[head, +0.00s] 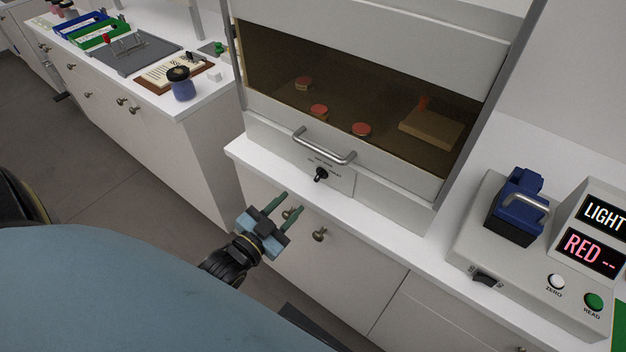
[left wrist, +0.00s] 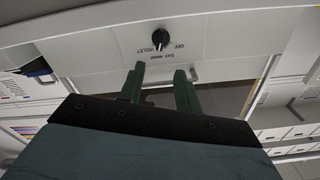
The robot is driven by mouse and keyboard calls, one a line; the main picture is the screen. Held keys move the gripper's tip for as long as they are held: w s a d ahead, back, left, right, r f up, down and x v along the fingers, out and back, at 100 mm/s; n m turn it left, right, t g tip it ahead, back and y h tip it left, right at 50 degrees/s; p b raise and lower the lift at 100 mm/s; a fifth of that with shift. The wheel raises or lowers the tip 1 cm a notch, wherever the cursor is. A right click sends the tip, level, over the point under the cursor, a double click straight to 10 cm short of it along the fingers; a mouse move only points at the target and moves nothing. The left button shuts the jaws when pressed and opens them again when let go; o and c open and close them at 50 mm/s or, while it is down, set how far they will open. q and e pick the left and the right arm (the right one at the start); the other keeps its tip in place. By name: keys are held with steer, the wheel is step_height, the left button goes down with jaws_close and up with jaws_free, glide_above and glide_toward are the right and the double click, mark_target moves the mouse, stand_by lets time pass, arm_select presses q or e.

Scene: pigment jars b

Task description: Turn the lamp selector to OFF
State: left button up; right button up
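The lamp selector is a small black knob (head: 320,175) on the white front panel of the hooded cabinet, below its bar handle. It also shows in the left wrist view (left wrist: 160,39), with small printed labels around it, including OFF and VIOLET. I cannot tell for sure which label it points at. My left gripper (head: 292,201) has green fingers spread apart with nothing between them. It is in front of and below the knob, clear of it. In the left wrist view its fingers (left wrist: 158,75) point toward the panel. My right gripper is not in view.
The bar handle (head: 323,148) of the tinted sash (head: 350,110) is just above the knob. Drawer knobs (head: 320,235) stick out below the counter edge. A grey reading device (head: 480,235) stands to the right. A blue jar (head: 181,89) stands on the left counter.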

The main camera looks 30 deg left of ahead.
mark_target(318, 177)
arm_select(q)
steer(key=w, duration=1)
steer(key=shift+d, duration=0.4)
steer(key=shift+s, duration=0.1)
jaws_close()
